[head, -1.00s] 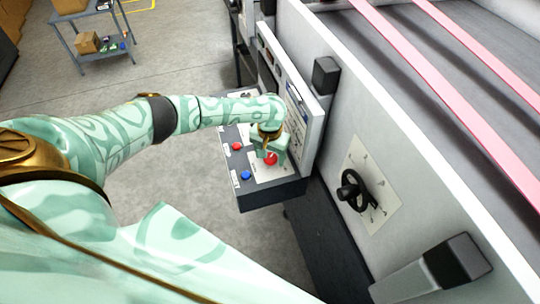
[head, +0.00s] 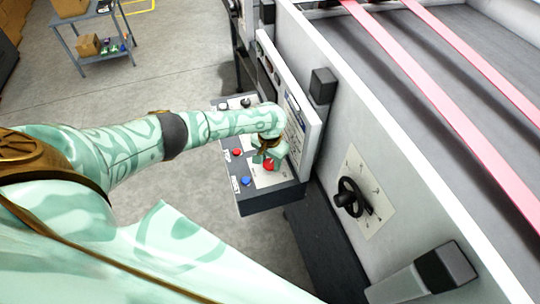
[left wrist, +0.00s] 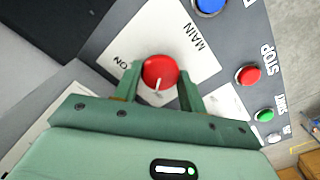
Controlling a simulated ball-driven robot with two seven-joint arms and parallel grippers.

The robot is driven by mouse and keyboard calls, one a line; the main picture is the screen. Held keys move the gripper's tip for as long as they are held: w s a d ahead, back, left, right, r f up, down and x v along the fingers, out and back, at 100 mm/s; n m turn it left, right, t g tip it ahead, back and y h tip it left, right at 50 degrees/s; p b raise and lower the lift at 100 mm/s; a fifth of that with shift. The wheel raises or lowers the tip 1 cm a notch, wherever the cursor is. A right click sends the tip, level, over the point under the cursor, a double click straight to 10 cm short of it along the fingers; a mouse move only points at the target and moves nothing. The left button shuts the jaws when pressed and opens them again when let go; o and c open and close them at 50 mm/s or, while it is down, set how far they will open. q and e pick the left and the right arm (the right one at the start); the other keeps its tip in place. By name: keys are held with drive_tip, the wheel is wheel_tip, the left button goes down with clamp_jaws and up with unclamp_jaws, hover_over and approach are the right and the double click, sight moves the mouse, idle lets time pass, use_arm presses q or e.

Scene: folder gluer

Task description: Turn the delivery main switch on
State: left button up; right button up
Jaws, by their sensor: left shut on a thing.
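The delivery main switch is a round red knob (head: 269,165) on a white plate on the dark control panel (head: 270,200). In the left wrist view the red knob (left wrist: 160,72) has a white pointer line toward the gripper's palm. The plate (left wrist: 172,32) reads MAIN, with ON beside the knob on the left. My left gripper (head: 268,157) reaches down over the panel. In the left wrist view its two fingers (left wrist: 160,80) are shut on the knob, one on each side. Any OFF mark is hidden. My right gripper is not in view.
The panel also bears a blue button (head: 246,181), a red STOP button (head: 237,152), a green button (left wrist: 264,115) and black knobs. An upright screen board (head: 296,125) stands close behind the gripper. A black handwheel (head: 349,198) is on the machine's side wall.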

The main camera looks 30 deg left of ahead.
use_arm(q)
drive_tip(key=shift+r+m+p, duration=0.15)
drive_tip(key=shift+m+p, duration=0.5)
drive_tip(key=shift+m, duration=0.15)
drive_tip(key=m, duration=0.3)
drive_tip(key=shift+m, duration=0.4)
drive_tip(key=m, duration=1)
drive_tip(key=shift+w+a+m, duration=0.1)
drive_tip(key=shift+m, duration=0.3)
drive_tip(key=o, duration=0.7)
drive_tip(key=shift+o, duration=1.4)
